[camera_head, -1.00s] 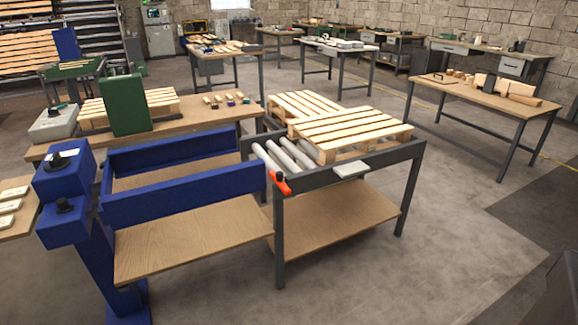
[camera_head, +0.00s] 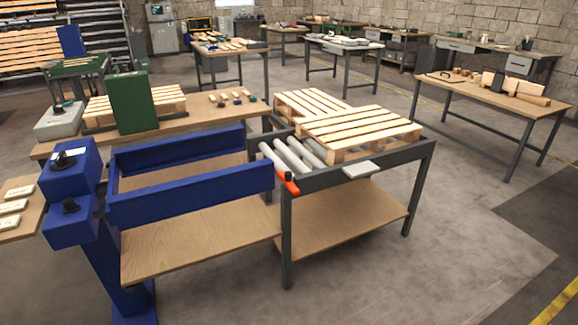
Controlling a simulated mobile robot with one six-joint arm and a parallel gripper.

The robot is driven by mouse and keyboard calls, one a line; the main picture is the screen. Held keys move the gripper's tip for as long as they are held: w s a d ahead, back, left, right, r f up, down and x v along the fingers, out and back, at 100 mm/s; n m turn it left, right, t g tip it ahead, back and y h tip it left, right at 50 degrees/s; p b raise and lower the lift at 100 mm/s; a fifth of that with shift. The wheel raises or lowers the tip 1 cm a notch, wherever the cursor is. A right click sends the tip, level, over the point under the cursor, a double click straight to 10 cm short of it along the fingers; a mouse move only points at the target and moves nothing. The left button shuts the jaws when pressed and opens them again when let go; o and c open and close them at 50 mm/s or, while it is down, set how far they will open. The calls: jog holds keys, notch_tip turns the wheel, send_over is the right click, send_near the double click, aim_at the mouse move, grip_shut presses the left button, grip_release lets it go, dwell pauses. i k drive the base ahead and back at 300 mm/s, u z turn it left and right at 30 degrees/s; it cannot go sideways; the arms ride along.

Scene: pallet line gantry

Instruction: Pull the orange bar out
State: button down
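The orange bar (camera_head: 288,183) is a short piece with a dark spot on it. It sits at the front left corner of the dark grey roller table, at the near end of the light grey rollers (camera_head: 291,157). It is close to the right end of the blue side rail (camera_head: 192,196). Whether it is fixed to the table frame or to a roller is too small to tell. My gripper is not in view.
Pallets (camera_head: 358,127) lie on the roller table (camera_head: 405,155), a white plate (camera_head: 362,169) at its front edge. A blue machine post (camera_head: 72,177) stands left. A workbench (camera_head: 497,98) is at right. The floor (camera_head: 470,215) in front and right is clear.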

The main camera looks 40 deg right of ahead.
aim_at(287, 177)
jog(key=u, duration=0.05)
jog(key=i, duration=1)
jog(key=z, duration=0.05)
